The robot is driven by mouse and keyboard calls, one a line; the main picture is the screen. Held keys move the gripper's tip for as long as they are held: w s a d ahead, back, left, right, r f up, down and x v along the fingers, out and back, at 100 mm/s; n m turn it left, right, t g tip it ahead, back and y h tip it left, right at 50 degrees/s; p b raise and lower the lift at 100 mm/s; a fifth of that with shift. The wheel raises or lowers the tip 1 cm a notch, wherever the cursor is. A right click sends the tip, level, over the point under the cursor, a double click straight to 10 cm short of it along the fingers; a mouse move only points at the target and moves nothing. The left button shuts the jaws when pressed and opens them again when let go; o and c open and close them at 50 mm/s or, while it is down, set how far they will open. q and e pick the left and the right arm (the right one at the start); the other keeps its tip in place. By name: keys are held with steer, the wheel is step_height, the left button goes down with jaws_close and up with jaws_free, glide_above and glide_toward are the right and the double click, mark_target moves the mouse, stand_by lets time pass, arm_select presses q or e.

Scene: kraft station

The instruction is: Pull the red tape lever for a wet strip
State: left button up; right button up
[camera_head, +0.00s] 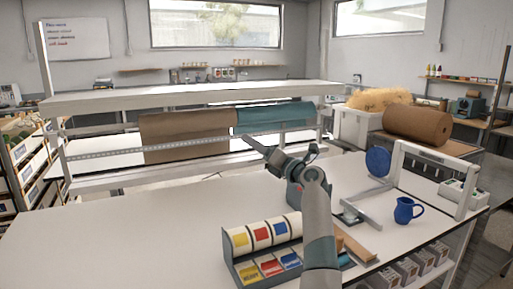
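One arm comes in from the bottom, right of the middle; I take it as my right. Its gripper (262,148) points up and left above the table, in front of the brown and teal paper rolls. I cannot tell whether its fingers are open or shut; no held thing can be made out. A dark grey device (293,194) stands on the table, largely hidden behind my wrist. A small red patch shows beside the wrist, but I cannot tell whether it is the red tape lever. No wet strip can be made out. My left gripper is not in view.
A grey rack of coloured label rolls (228,262) stands left of my forearm. The white table (120,230) is bare on the left.

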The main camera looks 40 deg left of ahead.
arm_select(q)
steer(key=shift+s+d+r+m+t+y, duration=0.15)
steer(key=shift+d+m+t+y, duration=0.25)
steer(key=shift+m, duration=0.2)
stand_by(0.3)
